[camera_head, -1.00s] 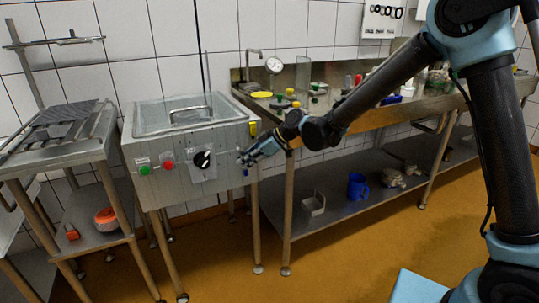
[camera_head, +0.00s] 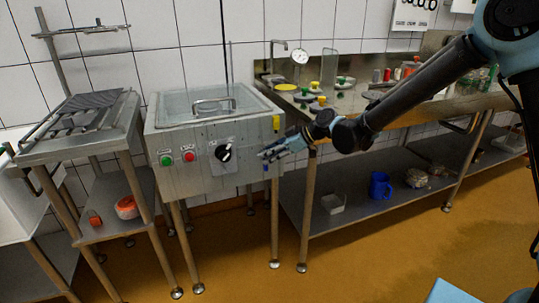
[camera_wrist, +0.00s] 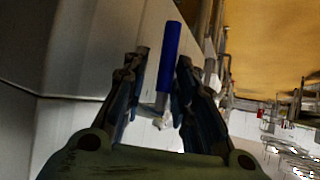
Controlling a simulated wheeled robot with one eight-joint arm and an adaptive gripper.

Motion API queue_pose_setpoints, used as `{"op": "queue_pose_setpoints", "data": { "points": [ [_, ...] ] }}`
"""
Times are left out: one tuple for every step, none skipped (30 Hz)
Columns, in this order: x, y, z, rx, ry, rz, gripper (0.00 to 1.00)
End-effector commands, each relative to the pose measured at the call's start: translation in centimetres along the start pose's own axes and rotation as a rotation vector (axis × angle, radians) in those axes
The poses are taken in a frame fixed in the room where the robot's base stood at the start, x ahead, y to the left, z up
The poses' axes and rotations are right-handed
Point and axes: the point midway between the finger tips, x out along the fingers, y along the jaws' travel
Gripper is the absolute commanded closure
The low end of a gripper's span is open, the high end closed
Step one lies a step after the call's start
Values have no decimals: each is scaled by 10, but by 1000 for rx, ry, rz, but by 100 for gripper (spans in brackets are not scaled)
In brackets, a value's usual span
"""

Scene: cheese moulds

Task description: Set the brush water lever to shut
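A lever with a blue handle (camera_wrist: 169,55) shows in the wrist view, its blue sleeve lying lengthwise in the picture above a pale metal stem. In the head view a small blue piece (camera_head: 266,167) shows just below my gripper (camera_head: 268,153), at the right side of the steel vat unit (camera_head: 190,183). In the wrist view my gripper (camera_wrist: 162,58) is open, with one finger on each side of the blue handle. The handle appears nearer the right finger; I cannot tell whether they touch. The lever's valve body is mostly hidden.
A steel bench (camera_head: 400,117) with jars stands right. The orange floor in front is clear.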

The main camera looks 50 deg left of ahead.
Motion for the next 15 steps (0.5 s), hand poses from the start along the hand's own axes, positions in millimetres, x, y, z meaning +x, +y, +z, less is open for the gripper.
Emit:
{"op": "queue_pose_setpoints", "data": {
  "points": [
    [0, 0, 0, 0, 0, 0, 77],
    [0, -1, 0, -1, -1, -1, 77],
    [1, -1, 0, -1, -1, -2, 77],
    [1, -2, 0, -2, -1, -2, 77],
    [1, -2, 0, -2, -1, -3, 77],
    [1, -2, -1, -2, -1, -4, 77],
    [2, -3, -1, -2, -1, -4, 77],
    [2, -3, -1, -3, -1, -5, 77],
    [2, -3, -1, -3, -1, -5, 77],
    [2, -4, -1, -3, -1, -6, 77],
    [2, -4, -1, -3, -1, -6, 77],
    [2, -4, -1, -3, -1, -6, 77],
    [1, -4, -2, -3, -1, -6, 77],
    [0, -4, -3, -3, -1, -6, 77],
    [-1, -4, -5, -3, -1, -6, 77]
  ]
}}
